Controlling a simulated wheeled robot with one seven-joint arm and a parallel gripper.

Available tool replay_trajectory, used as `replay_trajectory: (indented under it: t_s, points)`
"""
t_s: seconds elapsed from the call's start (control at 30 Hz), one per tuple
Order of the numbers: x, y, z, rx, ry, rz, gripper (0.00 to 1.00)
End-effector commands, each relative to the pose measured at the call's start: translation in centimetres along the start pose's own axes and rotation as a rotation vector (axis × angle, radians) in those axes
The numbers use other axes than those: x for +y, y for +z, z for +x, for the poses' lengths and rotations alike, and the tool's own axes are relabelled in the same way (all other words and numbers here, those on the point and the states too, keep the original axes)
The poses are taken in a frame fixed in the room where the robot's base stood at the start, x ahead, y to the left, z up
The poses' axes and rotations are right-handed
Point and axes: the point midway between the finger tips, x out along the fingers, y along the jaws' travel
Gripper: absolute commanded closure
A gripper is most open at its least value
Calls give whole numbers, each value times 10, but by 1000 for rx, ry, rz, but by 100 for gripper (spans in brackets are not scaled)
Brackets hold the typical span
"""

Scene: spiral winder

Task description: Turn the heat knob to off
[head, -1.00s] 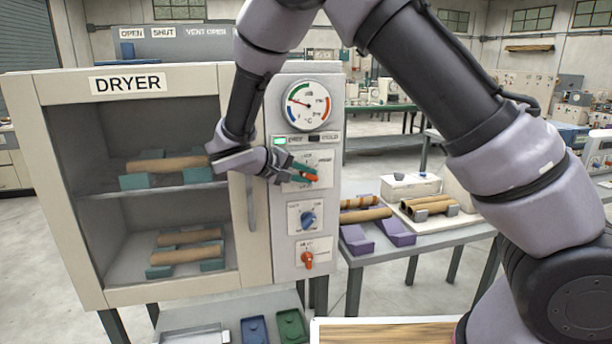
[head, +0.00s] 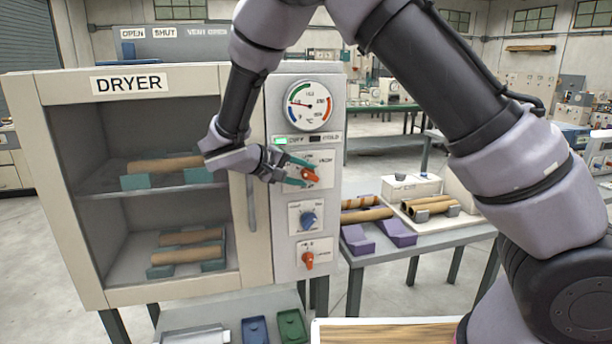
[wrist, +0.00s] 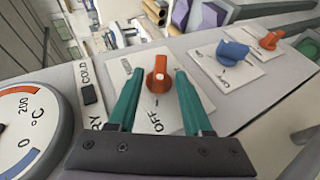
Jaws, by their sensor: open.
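The orange upper knob (head: 310,175) is on the dryer's control panel. It also shows in the wrist view (wrist: 157,72), on a white plate, with an "OFF" label below it on the gripper's side. My gripper (head: 306,172) is open, with its teal fingers (wrist: 157,82) on either side of the orange knob. Gaps show between both fingers and the knob. The knob's grip lies roughly in line with the "OFF" label in the wrist view; its exact setting is hard to tell.
A blue knob (head: 308,220) and a lower orange knob (head: 307,261) sit below on the same panel. The round temperature gauge (head: 310,106) is above. The dryer door handle (head: 251,203) is to the left, close under my wrist. A table with rolls stands at right.

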Motion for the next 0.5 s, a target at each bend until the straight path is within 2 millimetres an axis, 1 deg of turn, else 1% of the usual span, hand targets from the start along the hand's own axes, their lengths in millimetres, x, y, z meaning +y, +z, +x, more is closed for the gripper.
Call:
replay_trajectory:
  t_s: [0.03,0.1,0.3,0.4,0.5]
  points:
    - [0,-1,-11,4,-3,1,50]
    - [0,-1,-26,5,-3,0,50]
    - [0,-1,-65,6,-2,0,50]
    - [0,-1,-78,4,-1,1,50]
    - [0,-1,-87,4,-1,0,50]
